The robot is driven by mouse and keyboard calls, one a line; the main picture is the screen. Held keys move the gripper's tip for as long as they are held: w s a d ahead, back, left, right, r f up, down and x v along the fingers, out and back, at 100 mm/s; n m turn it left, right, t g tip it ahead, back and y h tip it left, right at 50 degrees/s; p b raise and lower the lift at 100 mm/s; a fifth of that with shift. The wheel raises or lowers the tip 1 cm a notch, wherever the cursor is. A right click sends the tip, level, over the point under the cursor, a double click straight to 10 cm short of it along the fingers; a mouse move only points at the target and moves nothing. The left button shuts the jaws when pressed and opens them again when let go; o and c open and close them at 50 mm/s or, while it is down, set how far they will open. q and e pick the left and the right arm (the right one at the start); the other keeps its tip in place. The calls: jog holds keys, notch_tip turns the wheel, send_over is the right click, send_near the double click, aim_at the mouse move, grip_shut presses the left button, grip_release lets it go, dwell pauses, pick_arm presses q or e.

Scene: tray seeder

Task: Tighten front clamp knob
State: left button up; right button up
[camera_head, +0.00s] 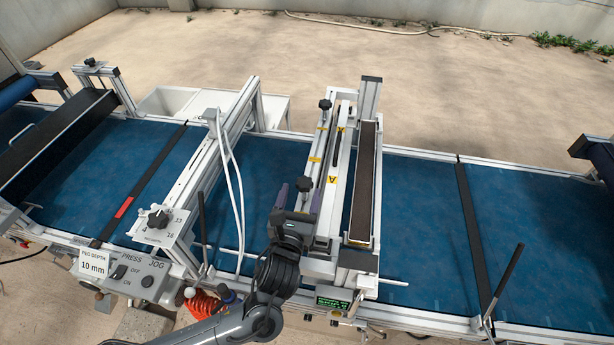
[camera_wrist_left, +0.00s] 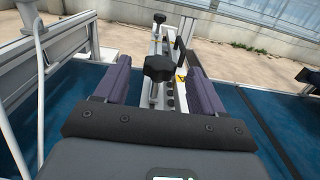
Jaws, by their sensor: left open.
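The front clamp knob (camera_head: 304,184) is a black lobed knob at the near end of the seeder head (camera_head: 337,165). It also shows in the left wrist view (camera_wrist_left: 158,68), standing between the finger pads. My left gripper (camera_head: 300,194) is open, with one purple-grey finger on each side of this knob. In the left wrist view my left gripper (camera_wrist_left: 157,72) shows a gap between each finger and the knob. The rear clamp knob (camera_head: 325,104) is a similar black knob at the far end; it also shows in the left wrist view (camera_wrist_left: 159,18). My right gripper is not in view.
A blue belt (camera_head: 415,210) runs under the seeder head. A brown-topped bar (camera_head: 364,185) lies right of the head. A small green display (camera_head: 333,303) sits in front.

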aim_at(306, 176)
pick_arm(q)
jog(key=w, duration=0.2)
jog(key=w+d, duration=0.1)
jog(key=w, duration=0.2)
jog(key=shift+w+d, duration=0.15)
jog(key=shift+w, duration=0.2)
jog(key=shift+w+d, duration=0.1)
jog(key=shift+w, duration=0.35)
jog(key=c, duration=1)
jog(key=shift+o, duration=0.2)
